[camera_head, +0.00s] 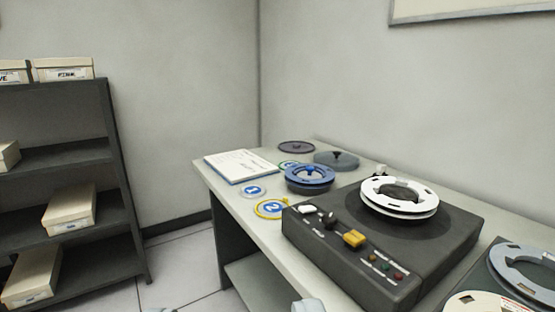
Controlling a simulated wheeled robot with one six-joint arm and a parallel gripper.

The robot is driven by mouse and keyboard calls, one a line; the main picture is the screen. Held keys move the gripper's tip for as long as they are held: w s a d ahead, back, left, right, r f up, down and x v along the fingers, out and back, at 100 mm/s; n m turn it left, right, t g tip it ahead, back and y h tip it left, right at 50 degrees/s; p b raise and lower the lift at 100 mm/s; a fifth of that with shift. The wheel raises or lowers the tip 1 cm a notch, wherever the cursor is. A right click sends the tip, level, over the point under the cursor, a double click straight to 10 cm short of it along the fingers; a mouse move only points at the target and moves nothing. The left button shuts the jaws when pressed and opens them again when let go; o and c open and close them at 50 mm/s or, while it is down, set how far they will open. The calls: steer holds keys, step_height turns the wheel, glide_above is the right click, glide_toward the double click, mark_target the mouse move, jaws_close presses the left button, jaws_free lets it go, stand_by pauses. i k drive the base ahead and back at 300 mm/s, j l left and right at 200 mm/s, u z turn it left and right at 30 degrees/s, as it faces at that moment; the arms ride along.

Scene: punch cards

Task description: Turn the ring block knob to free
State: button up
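A dark grey tape machine (420,245) sits on the desk with a white reel (398,196) on its top. Its front left part carries a yellow knob (354,239), a small dark knob (328,218) and a white piece (308,209). The labels beside them are too small to read, so I cannot tell which control is the ring block knob or how it is set. A pale rounded piece shows at the bottom edge, left of the machine's near corner. It may be part of my gripper; its fingers cannot be made out. Nothing touches the controls.
On the desk (236,196) lie a sheet pad (241,166), a blue reel (310,177), a yellow ring (271,209) and dark discs (337,159). Another reel unit (525,270) is at the right. A dark shelf (118,185) with boxes stands left. Floor between is clear.

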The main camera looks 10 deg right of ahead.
mark_target(309, 169)
steer(key=i+j, duration=1.1)
steer(key=i+l, duration=0.25)
steer(key=i, duration=0.15)
steer(key=i+l+z, duration=0.1)
steer(key=i+l, duration=0.2)
steer(key=i, duration=0.05)
